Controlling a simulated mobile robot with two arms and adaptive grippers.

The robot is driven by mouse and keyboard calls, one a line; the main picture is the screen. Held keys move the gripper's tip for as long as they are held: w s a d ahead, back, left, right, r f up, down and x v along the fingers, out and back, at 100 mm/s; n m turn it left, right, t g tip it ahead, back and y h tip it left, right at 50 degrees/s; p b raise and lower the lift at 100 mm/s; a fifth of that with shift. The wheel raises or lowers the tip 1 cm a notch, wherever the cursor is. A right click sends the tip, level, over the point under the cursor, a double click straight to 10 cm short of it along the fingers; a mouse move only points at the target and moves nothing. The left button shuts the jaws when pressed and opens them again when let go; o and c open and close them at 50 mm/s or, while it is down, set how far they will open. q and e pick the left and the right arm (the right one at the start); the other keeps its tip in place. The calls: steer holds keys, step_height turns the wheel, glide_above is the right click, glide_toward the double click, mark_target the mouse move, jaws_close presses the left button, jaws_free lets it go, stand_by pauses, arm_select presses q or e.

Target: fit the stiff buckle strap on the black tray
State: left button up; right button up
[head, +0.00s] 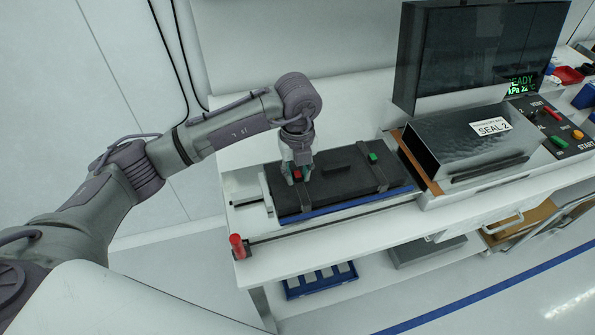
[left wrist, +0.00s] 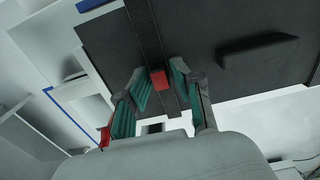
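The black tray (head: 336,173) lies flat on the bench, with two dark straps across it. The strap near its left end carries a red buckle (head: 297,174); the strap near its right end carries a green buckle (head: 373,156). My left gripper (head: 298,176) points down at the red buckle. In the left wrist view the teal finger pads stand close on both sides of the red buckle (left wrist: 158,79), over the dark strap (left wrist: 146,35). Whether the pads press on it is not clear. My right gripper is not in view.
A dark raised bar (left wrist: 258,52) stands mid-tray. The metal sealing box marked SEAL 2 (head: 470,140) is right of the tray, below a dark raised cover (head: 475,55). A red-topped post (head: 237,246) stands at the bench's front left corner. A blue bin (head: 320,280) sits below.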

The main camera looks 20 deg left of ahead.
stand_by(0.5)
arm_select(q)
steer(key=shift+r+p, duration=0.7)
steer(key=shift+r, duration=0.35)
steer(key=o, duration=0.5)
steer(key=shift+o, duration=0.2)
step_height(320, 180, up, 12)
steer(key=shift+f, duration=0.1)
